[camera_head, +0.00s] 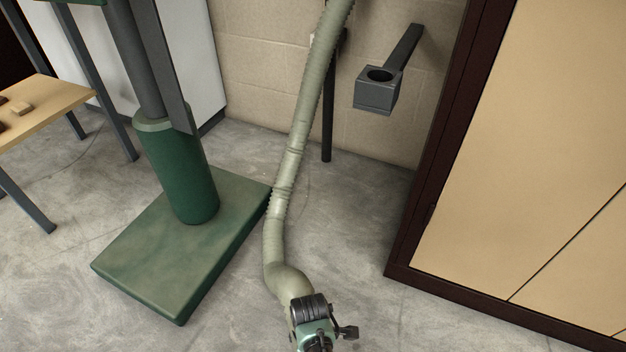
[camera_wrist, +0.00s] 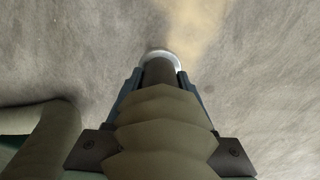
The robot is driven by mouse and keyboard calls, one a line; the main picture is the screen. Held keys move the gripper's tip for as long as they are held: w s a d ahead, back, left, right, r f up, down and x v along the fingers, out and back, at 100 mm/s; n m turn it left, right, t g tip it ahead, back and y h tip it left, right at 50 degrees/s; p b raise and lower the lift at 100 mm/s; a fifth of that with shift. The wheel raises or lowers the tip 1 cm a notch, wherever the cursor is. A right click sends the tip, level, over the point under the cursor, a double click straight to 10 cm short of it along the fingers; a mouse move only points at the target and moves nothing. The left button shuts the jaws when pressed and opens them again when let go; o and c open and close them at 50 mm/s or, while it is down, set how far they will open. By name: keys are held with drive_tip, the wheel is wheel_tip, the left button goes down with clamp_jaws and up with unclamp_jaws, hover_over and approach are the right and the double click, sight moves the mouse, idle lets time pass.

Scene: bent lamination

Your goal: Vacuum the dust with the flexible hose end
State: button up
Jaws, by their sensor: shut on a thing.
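The flexible hose (camera_head: 300,150) is olive-grey and ribbed. In the head view it hangs from the top, bends near the floor and runs into my gripper (camera_head: 318,338) at the bottom edge. In the wrist view my gripper (camera_wrist: 159,82) is shut on the hose end (camera_wrist: 160,108), with a finger on each side. The hose end has a dark tube and a pale ring at its tip, pointing up the picture. A tan dust patch (camera_wrist: 195,22) lies on the floor just beyond the tip. I cannot tell the tip's height. No dust shows in the head view.
A green machine base (camera_head: 180,255) with a green column stands left of the hose. A grey wall bracket (camera_head: 377,92) with a round hole is at the back. A large cabinet (camera_head: 520,150) stands right, a wooden table (camera_head: 40,110) left. Bare concrete floor lies between.

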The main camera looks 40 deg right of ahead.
drive_tip(key=shift+s+d+p, duration=1.15)
drive_tip(key=shift+s+p, duration=0.45)
drive_tip(key=shift+s, duration=6.6)
drive_tip(key=shift+w+d+b, duration=0.95)
drive_tip(key=shift+w+d, duration=0.25)
drive_tip(key=shift+d, duration=1.6)
wheel_tip(320, 180, up, 6)
drive_tip(key=p, duration=0.7)
drive_tip(key=shift+r, duration=0.2)
drive_tip(key=shift+r, duration=0.1)
